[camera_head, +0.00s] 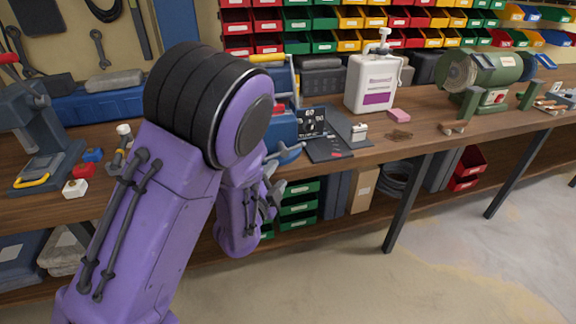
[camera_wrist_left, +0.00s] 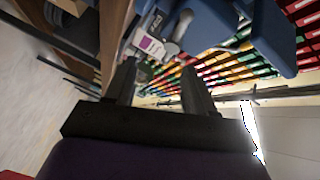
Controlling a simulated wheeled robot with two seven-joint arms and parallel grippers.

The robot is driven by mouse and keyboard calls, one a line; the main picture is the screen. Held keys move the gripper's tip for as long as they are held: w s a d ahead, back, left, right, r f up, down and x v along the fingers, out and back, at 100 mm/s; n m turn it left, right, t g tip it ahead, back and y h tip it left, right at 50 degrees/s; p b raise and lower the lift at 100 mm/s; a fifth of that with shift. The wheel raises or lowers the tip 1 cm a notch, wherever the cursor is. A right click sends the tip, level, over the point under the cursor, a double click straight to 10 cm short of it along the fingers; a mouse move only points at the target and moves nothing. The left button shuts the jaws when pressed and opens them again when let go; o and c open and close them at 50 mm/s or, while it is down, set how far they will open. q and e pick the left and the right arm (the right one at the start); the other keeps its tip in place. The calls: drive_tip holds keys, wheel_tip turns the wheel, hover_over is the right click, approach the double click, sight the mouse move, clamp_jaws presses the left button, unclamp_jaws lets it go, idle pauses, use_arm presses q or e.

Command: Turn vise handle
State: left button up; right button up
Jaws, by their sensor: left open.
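The blue vise (camera_head: 283,125) stands at the bench's front edge in the head view, partly hidden behind my purple left arm. A blue-grey bar (camera_head: 288,153), which looks like its handle, sticks out at the front below the vise body. In the left wrist view, large blue parts (camera_wrist_left: 263,38), likely the vise, fill the upper right. A thin grey bar (camera_wrist_left: 285,92) crosses to the right of the fingers; I cannot tell if it is the handle. My left gripper (camera_wrist_left: 158,85) is open, with nothing seen between its fingers. My right gripper is in neither view.
The wooden bench (camera_head: 430,115) runs across the view. A white pump bottle (camera_head: 373,85) and a green bench grinder (camera_head: 485,75) stand right of the vise. Small bins (camera_head: 300,195) sit under the bench. The floor in front is clear.

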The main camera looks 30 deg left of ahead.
sight(290, 150)
use_arm(q)
drive_tip(key=shift+m+t, duration=0.3)
drive_tip(key=shift+m, duration=0.1)
drive_tip(key=x, duration=0.3)
drive_tip(key=r+p+x, duration=0.1)
drive_tip(key=x, duration=0.3)
drive_tip(key=p+x, duration=0.1)
drive_tip(key=x, duration=0.3)
drive_tip(key=shift+r, duration=0.25)
drive_tip(key=shift+s, duration=0.1)
drive_tip(key=c, duration=0.9)
